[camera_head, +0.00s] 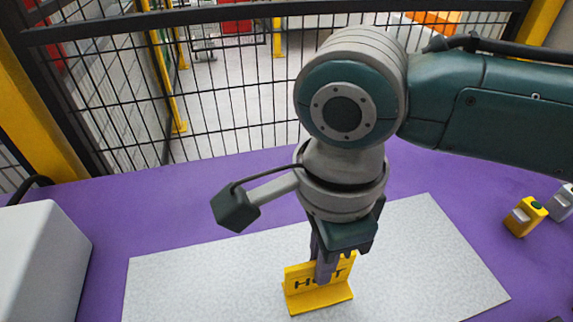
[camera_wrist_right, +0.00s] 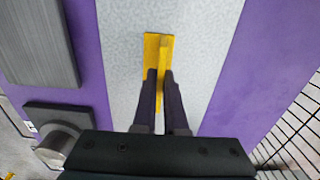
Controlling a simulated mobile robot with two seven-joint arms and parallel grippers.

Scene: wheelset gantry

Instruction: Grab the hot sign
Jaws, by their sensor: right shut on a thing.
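The hot sign (camera_head: 318,288) is a small yellow sign with dark letters, partly covered by my gripper. It stands upright on the light grey sheet (camera_head: 420,250) on the purple table. My right gripper (camera_head: 322,275) comes down from above and is shut on the sign's upright plate. In the right wrist view the sign (camera_wrist_right: 152,45) shows from above as a yellow base with a thin plate, and the plate is between the fingers of my right gripper (camera_wrist_right: 160,85). My left gripper is not in view.
A yellow block with a green button (camera_head: 525,216) and a grey one (camera_head: 562,202) stand at the right on the purple table (camera_head: 200,190). A white box (camera_head: 45,262) is at the left. A black mesh fence (camera_head: 220,90) runs behind the table.

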